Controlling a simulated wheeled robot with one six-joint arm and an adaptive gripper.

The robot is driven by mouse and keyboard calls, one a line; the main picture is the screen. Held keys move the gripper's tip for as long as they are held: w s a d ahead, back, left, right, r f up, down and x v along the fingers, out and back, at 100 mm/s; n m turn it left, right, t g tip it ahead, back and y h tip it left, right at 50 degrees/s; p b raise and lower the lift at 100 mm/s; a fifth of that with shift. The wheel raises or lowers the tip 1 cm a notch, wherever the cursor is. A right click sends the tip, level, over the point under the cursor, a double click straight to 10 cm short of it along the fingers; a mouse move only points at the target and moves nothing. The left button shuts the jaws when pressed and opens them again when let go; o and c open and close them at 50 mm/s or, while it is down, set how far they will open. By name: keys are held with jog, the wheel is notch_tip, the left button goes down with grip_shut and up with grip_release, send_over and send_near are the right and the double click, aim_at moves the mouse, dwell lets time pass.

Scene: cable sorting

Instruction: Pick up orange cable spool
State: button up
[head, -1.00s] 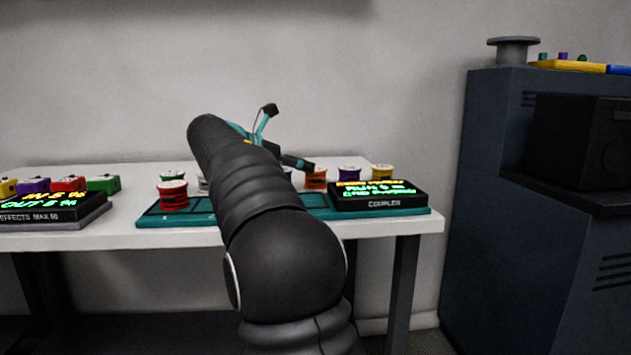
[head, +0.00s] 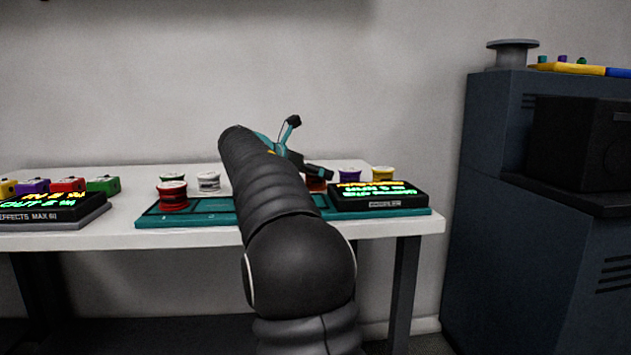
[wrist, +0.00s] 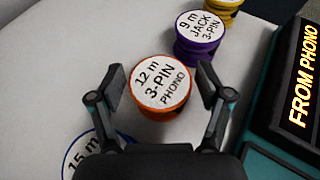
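The orange cable spool (wrist: 160,84) stands upright in the middle of the wrist view, its white top reading "12 m 3-PIN PHONO". My gripper (wrist: 168,82) is open, with one finger on each side of the spool's near part. I cannot tell whether the fingers touch it. In the head view my gripper (head: 319,172) is in front of the orange spool (head: 316,186), which is mostly hidden behind it.
A purple spool (wrist: 195,50) stands close at the upper right, with a yellow spool (wrist: 222,18) beyond it. A blue-rimmed spool (wrist: 92,150) is at the lower left. The teal coupler panel (head: 370,211) with a black display (head: 378,198) lies in front. Red (head: 173,198) and white (head: 209,182) spools stand left.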

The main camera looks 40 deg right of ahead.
jog(key=c, duration=0.8)
jog(key=shift+r, duration=0.1)
